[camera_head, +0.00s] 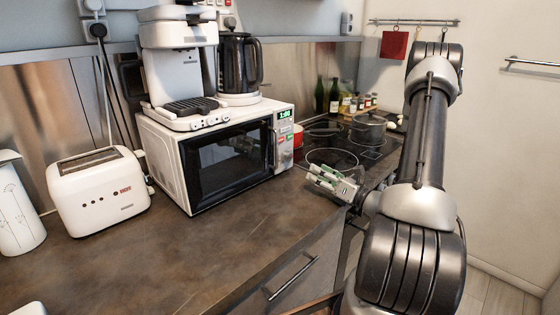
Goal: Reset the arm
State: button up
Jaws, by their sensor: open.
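My gripper (322,181) is at the right centre of the head view, above the front edge of the counter and just right of the microwave. Its fingers point left and are open, with nothing seen between them. My arm (425,150) rises on the right and bends back down to the gripper. The white microwave (225,155) stands on the counter with its dark door shut. The gripper appears apart from the microwave.
The brown counter (190,250) is clear in front of the microwave. A white toaster (98,190) stands left of it. A coffee machine (178,60) and a kettle (238,65) stand on top. A pot (368,128) sits on the stove. A drawer handle (292,278) sticks out below the counter.

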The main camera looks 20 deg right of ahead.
jog(key=s+a+r+n+g+y, duration=0.3)
jog(key=a+r+n+g+y, duration=0.3)
jog(key=a, duration=0.3)
jog(key=s+a+r+n+g+h, duration=0.1)
jog(key=s+a+r+n+g, duration=0.1)
jog(key=s+a+n+g, duration=0.45)
jog(key=s+a+r+n+g, duration=0.3)
jog(key=s+n+g, duration=0.1)
jog(key=s+n, duration=0.45)
jog(key=s+d+r+n+t+h, duration=0.1)
jog(key=s+d+r+n+h, duration=0.2)
jog(key=d+n+h, duration=0.3)
jog(key=s+d+r+n+t+h, duration=0.2)
jog(key=d+n+h, duration=0.4)
jog(key=n, duration=0.3)
notch_tip(320, 180, up, 3)
jog(key=shift+s+f+h, duration=0.1)
jog(key=shift+s+h, duration=0.2)
jog(key=shift+s, duration=0.45)
